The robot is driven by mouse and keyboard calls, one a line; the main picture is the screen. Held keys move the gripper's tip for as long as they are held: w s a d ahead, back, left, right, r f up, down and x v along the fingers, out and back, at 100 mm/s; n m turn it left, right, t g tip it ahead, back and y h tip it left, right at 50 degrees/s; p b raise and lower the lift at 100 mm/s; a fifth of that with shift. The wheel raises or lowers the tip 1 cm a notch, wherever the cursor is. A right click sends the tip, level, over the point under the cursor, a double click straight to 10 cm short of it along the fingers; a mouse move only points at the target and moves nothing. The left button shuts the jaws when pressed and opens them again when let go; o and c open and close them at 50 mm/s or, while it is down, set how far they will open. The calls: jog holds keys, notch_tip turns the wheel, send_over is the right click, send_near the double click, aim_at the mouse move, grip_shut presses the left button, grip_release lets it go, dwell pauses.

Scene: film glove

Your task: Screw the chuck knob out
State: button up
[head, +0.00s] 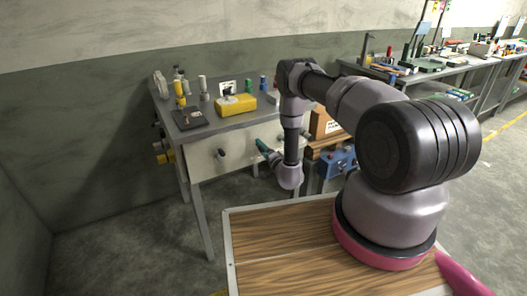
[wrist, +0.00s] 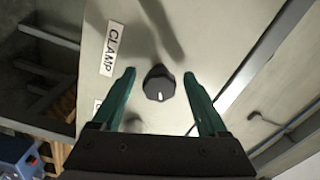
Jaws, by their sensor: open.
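A dark round knob (wrist: 159,83) with a white pointer mark stands on a pale panel in the wrist view. A label reading CLAMP (wrist: 112,48) is on the panel to its left. A second label (wrist: 97,105), of which only a C shows, is mostly hidden by a finger. I cannot tell which label belongs to this knob. My gripper (wrist: 159,73) is open, its green fingers on either side of the knob in the picture, with no visible contact. In the head view my gripper (head: 261,146) is at the bench's front panel, and a dark knob (head: 221,153) shows to its left.
The grey bench (head: 219,122) carries a yellow box (head: 235,104), a dark plate (head: 189,119) and several bottles. A blue box (head: 338,163) and a cardboard box (head: 324,123) are to the right of my forearm. Open floor lies in front of the bench.

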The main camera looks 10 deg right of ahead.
jog(key=v, duration=1)
jog(key=shift+s, duration=0.35)
jog(key=shift+d, duration=0.1)
jog(key=w+a+m, duration=0.1)
jog(key=w+m, duration=0.2)
jog(key=m, duration=0.4)
jog(key=w+a+m, duration=0.1)
jog(key=w+m, duration=0.2)
jog(key=m, duration=0.3)
jog(key=w+a+m, duration=0.1)
jog(key=w+m, duration=0.2)
jog(key=m, duration=0.4)
jog(key=shift+w+r+m, duration=0.1)
jog(key=shift+w+m, duration=0.1)
jog(key=shift+m, duration=0.1)
grip_shut()
